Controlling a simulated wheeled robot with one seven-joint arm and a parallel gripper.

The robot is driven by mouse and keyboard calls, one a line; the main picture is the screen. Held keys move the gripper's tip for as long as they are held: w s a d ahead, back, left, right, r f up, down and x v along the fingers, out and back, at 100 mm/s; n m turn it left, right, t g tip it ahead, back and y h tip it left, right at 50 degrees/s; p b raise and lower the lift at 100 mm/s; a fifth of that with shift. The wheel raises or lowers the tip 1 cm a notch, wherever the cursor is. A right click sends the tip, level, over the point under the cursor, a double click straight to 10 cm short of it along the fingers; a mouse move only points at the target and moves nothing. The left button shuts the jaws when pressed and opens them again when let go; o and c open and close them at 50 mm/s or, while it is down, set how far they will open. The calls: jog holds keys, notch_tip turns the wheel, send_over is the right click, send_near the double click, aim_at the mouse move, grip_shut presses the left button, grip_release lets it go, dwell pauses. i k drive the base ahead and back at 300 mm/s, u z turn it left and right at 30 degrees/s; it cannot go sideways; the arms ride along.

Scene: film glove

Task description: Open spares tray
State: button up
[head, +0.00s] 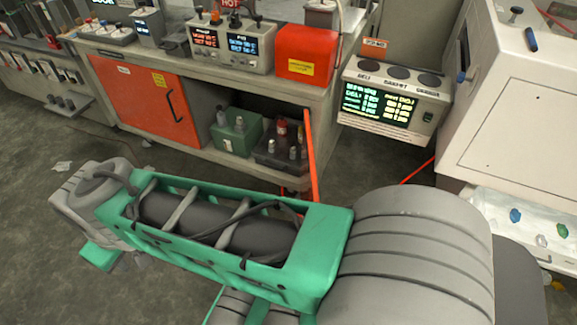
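No tray in the head view carries a label I can read as spares, so I cannot tell which one it is. A dark tray (267,159) with several small bottles stands in the open right bay of the low cabinet (214,166). A clear tray (484,205) with small coloured pieces sits low under the white machine at right. My arm stretches leftward across the foreground, well in front of the cabinet. What seems to be my gripper (110,262) shows partly at its far left end, below the grey wrist; its fingertips are mostly hidden.
The cabinet's red left door (146,101) is shut; an orange door (311,155) stands open, seen edge-on. A green box (237,137) sits beside the dark tray. Instruments and a red box (305,55) crowd the bench. The white machine (520,115) stands at right. Floor before the cabinet is mostly clear.

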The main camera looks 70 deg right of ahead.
aim_at(280, 157)
jog(key=z, duration=0.7)
jog(key=i, duration=1.6)
jog(key=z, duration=0.2)
